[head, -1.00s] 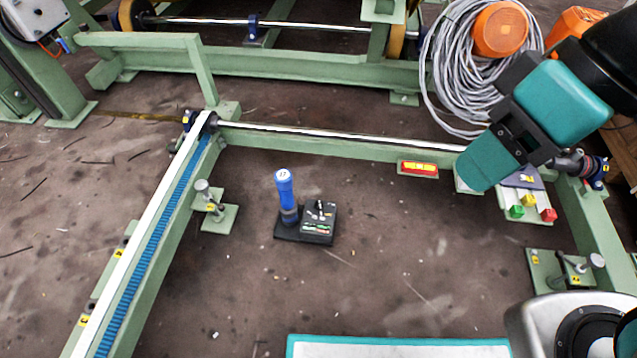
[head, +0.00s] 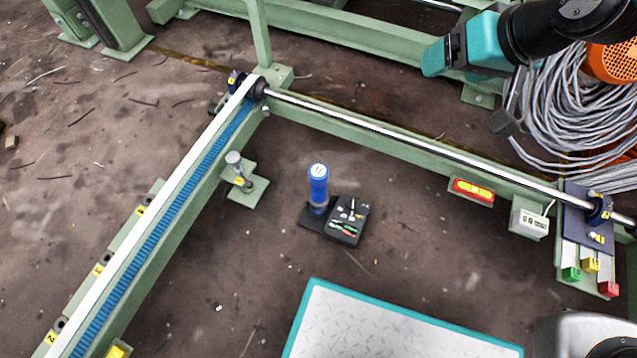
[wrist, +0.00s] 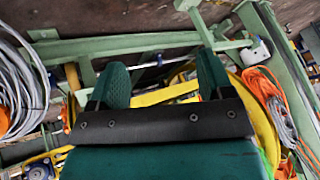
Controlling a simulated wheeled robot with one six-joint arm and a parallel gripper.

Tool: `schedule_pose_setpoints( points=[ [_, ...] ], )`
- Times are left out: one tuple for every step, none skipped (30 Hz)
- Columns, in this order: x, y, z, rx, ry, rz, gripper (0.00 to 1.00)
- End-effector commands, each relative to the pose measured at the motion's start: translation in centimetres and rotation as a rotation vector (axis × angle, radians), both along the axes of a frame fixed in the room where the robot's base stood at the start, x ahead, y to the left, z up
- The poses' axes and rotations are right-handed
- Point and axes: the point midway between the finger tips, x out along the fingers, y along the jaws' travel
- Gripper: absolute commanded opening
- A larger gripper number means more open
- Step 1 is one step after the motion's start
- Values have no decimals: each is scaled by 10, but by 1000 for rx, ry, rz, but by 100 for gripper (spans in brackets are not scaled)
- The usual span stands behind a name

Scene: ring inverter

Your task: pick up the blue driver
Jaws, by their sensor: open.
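The blue driver (head: 318,186) stands upright in the left part of a low black holder (head: 343,232) on the brown floor, near the middle of the head view. Its lower end is hidden in the holder. My gripper (head: 436,58) is at the upper right of the head view, well apart from the driver and up and right of it in the picture. In the wrist view the two teal fingers of my gripper (wrist: 162,72) stand apart with nothing between them. The driver does not show in the wrist view.
A green frame with a blue toothed strip (head: 165,205) runs along the left. A steel shaft (head: 400,138) crosses behind the holder. A red box with a yellow top (head: 472,191) and a grey cable coil (head: 575,115) are at right. Floor around the holder is largely clear.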

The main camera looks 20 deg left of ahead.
Motion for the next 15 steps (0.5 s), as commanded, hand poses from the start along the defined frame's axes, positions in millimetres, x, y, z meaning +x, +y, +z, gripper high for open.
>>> schedule_pose_setpoints(
  points=[
    [18,15,-28,8,-30,-16,74],
    [30,23,-42,18,-60,-28,74],
    [43,34,-62,29,-102,-41,74],
    [52,42,-77,37,-133,-50,74],
    [60,50,-93,47,-164,-57,74],
    [69,60,-114,59,-209,-63,74],
    [74,67,-130,69,-242,-66,74],
    [77,73,-147,78,-275,-67,74],
    [80,81,-169,93,-321,-66,74],
    [81,87,-185,104,-355,-64,74],
    [81,92,-202,115,-389,-59,74],
    [78,98,-224,132,-435,-49,74],
    [74,102,-241,147,-469,-40,74],
    [69,105,-257,161,-502,-28,74],
    [61,107,-279,183,-546,-13,74]
  ],
)
